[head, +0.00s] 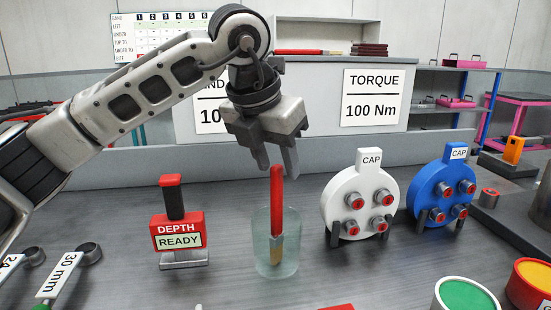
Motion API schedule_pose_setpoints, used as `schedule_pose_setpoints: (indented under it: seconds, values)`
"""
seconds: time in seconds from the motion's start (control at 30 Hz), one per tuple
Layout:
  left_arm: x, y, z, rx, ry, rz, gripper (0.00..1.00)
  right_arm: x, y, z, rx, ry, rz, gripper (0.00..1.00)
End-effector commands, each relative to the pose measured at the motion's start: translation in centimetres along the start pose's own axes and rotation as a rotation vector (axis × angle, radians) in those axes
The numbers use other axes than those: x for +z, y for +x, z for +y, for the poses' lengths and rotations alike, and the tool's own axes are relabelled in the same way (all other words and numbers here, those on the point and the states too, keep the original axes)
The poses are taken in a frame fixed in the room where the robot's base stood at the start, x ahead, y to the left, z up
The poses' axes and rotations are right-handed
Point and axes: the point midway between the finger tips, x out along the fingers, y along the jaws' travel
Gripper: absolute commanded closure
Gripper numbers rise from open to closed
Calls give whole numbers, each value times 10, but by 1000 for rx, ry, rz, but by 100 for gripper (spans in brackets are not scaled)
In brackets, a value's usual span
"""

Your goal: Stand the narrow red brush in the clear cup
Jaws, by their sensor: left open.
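The narrow red brush (277,205) stands nearly upright in the clear cup (263,255), with its bristle end down inside and its red handle rising above the rim. The cup stands on the grey bench. My left gripper (276,166) is open, with its fingers pointing down just above the top of the brush handle. Whether a finger touches the handle I cannot tell. My right gripper is not in view.
A red depth gauge (178,232) stands left of the cup. A white cap plate (347,190) and a blue one (432,187) stand to the right. Green (466,296) and yellow (536,275) pots are at the front right. Tagged wrenches lie at the left.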

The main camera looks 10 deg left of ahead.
Motion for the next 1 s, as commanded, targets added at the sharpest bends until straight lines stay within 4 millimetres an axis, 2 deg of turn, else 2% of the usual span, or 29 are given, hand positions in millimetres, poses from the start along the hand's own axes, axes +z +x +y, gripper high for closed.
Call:
schedule_pose_setpoints:
  seconds: [0.03, 0.07, 0.27, 0.3, 0.7, 0.9, 1.0]
  values:
    - [0, 0, 0, 0, 0, 0, 60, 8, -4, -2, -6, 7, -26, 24]
    - [0, 0, 0, 0, 0, 0, 60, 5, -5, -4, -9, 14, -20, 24]
    - [0, -2, 0, 0, 0, -1, 60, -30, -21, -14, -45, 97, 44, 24]
    - [1, -16, 0, 1, 0, -7, 60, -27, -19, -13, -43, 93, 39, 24]
    - [1, -116, 0, 0, 0, -4, 60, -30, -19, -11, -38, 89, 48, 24]
    - [1, -148, 0, -1, 0, -2, 60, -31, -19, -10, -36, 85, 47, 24]
    - [0, -156, 0, 0, 0, -1, 60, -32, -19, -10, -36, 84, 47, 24]
